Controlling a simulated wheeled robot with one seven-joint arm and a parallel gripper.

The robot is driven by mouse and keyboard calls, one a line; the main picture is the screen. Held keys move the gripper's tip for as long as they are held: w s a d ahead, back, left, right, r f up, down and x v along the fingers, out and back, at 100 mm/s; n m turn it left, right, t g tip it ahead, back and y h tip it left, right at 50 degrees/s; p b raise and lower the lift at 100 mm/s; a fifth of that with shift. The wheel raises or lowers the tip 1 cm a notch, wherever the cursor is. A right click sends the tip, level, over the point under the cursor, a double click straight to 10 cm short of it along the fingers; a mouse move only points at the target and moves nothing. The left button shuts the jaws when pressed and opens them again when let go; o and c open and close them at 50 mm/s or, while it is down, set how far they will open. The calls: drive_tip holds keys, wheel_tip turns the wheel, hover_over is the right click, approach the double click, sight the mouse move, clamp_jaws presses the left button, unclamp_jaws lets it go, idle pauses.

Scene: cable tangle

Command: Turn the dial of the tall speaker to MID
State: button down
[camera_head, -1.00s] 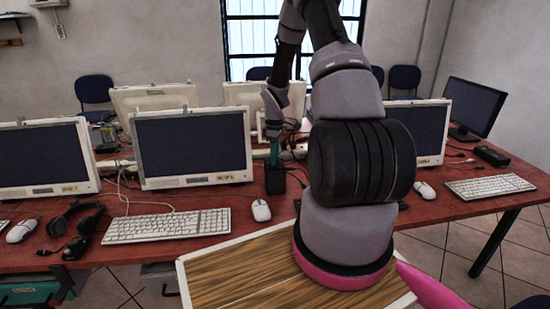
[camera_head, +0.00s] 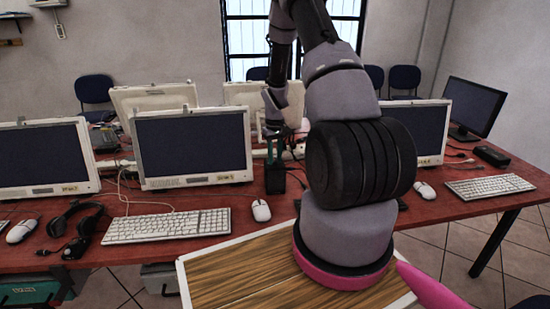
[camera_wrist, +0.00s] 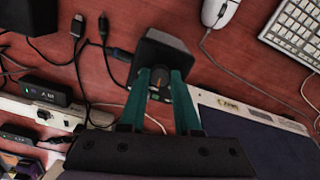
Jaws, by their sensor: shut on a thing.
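The tall speaker (camera_head: 275,180) is a dark upright box on the red desk, right of the middle-left monitor. In the wrist view its black body (camera_wrist: 160,42) lies just beyond my fingertips. My gripper (camera_wrist: 161,76) has teal fingers, shut on the small dark dial (camera_wrist: 160,80) on the speaker. In the head view my gripper (camera_head: 272,152) comes down from above onto the speaker, and the dial is hidden. I cannot read the dial's marks or its setting in either view.
Cables and black adapters (camera_wrist: 45,90) lie along a white power strip (camera_wrist: 35,112) beside the speaker. A monitor (camera_head: 194,146), a white mouse (camera_head: 261,210) and a keyboard (camera_head: 167,226) are close by. Bare desk shows between mouse and speaker.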

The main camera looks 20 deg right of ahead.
sight(275, 161)
drive_tip(key=shift+m, duration=0.9)
drive_tip(key=c, duration=0.9)
unclamp_jaws()
drive_tip(key=shift+r, duration=0.15)
wheel_tip(275, 161, up, 11)
drive_tip(key=shift+f, duration=0.2)
